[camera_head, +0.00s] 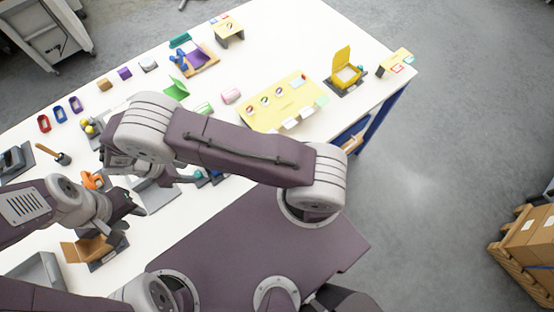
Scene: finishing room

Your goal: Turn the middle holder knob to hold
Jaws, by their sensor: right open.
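A yellow panel (310,97) lies on the white table at the back right of centre. My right gripper (188,176) is low over the table, left of and nearer than the panel, partly hidden by my arm. It is open and apart from the knobs. My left gripper (132,203) is further left, far from the panel; whether it is open or shut is unclear.
White tags stand along the panel's near edge, with a pink object (231,96) to its left. Trays and small coloured items crowd the left table. My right arm spans the middle.

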